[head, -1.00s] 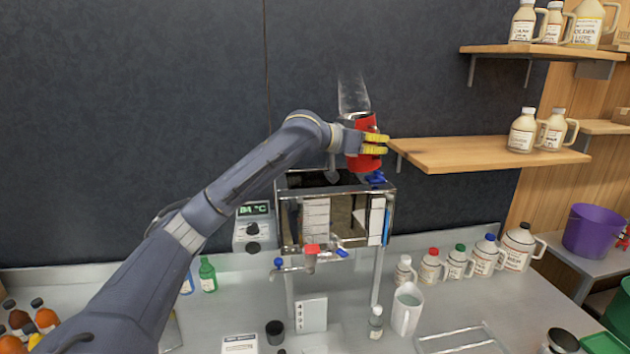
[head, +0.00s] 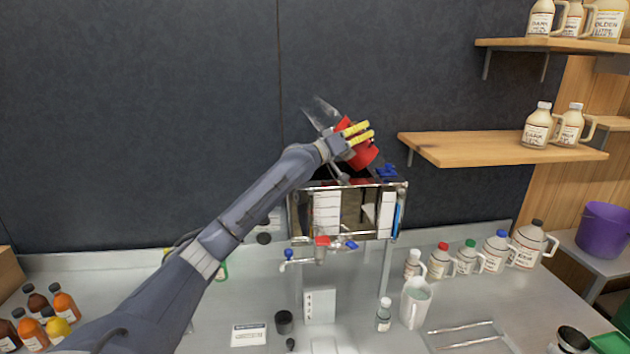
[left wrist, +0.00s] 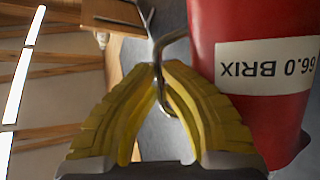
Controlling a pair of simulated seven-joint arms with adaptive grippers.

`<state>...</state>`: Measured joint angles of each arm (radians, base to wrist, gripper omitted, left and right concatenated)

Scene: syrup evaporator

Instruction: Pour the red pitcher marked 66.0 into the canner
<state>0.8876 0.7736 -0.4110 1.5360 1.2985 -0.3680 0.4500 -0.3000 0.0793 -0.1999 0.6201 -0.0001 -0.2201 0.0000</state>
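The red pitcher (head: 362,158) is tilted, its top leaning to the upper left, above the steel box-shaped canner (head: 372,186) with taps on its front. My left gripper (head: 358,133) is shut on the pitcher's handle. In the left wrist view the yellow fingers (left wrist: 158,80) close around the thin metal handle beside the red pitcher (left wrist: 230,45), whose label reads 66.0 BRIX, upside down. A pale, translucent steam-like streak shows at the pitcher's upper left. I cannot see liquid leaving it. My right gripper is not in view.
A wooden shelf (head: 500,147) is close to the right of the pitcher. Several jugs (head: 495,254) line the counter at right, with a white pitcher (head: 413,303) in front. Orange-filled bottles (head: 65,303) stand at left. A small dark cup (head: 284,322) stands in front of the canner.

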